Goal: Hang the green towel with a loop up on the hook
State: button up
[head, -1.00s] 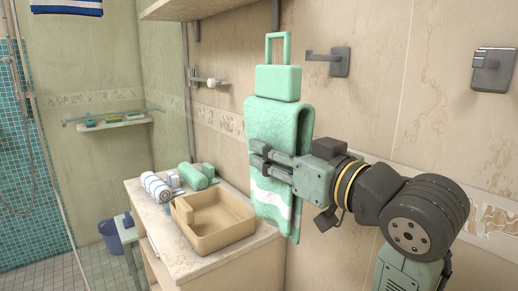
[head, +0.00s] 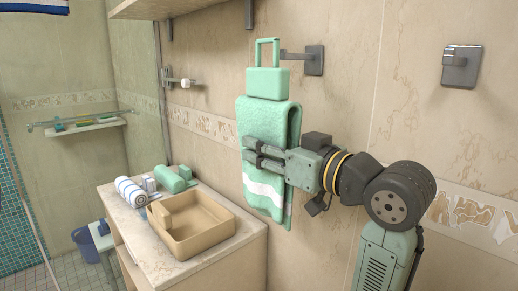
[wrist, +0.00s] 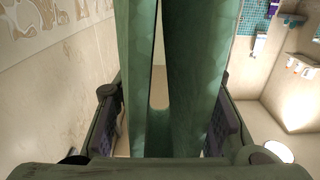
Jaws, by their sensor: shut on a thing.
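The green towel (head: 268,120) hangs upright in my gripper, with a white stripe low down and a stiff green loop (head: 267,41) on top. My gripper (head: 250,151) is shut on the towel's middle from the right. In the wrist view the towel (wrist: 195,70) fills the centre between the jaws. The dark metal hook (head: 314,60) is on the wall just right of the loop. Its prong points left and its tip meets the loop's right side in the picture. I cannot tell whether they touch or which is nearer.
A second wall fixture (head: 461,66) is farther right. A shelf (head: 165,8) is above left. Below left, a counter (head: 235,250) bears a beige basin (head: 205,240), a rolled green towel (head: 172,179) and a striped rolled towel (head: 131,190).

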jog(key=shift+w+d+f, duration=0.3)
jog(key=shift+w+d, duration=0.7)
jog(key=shift+w+d+f, duration=0.25)
jog(key=shift+w+d, duration=0.75)
jog(key=o, duration=1.3)
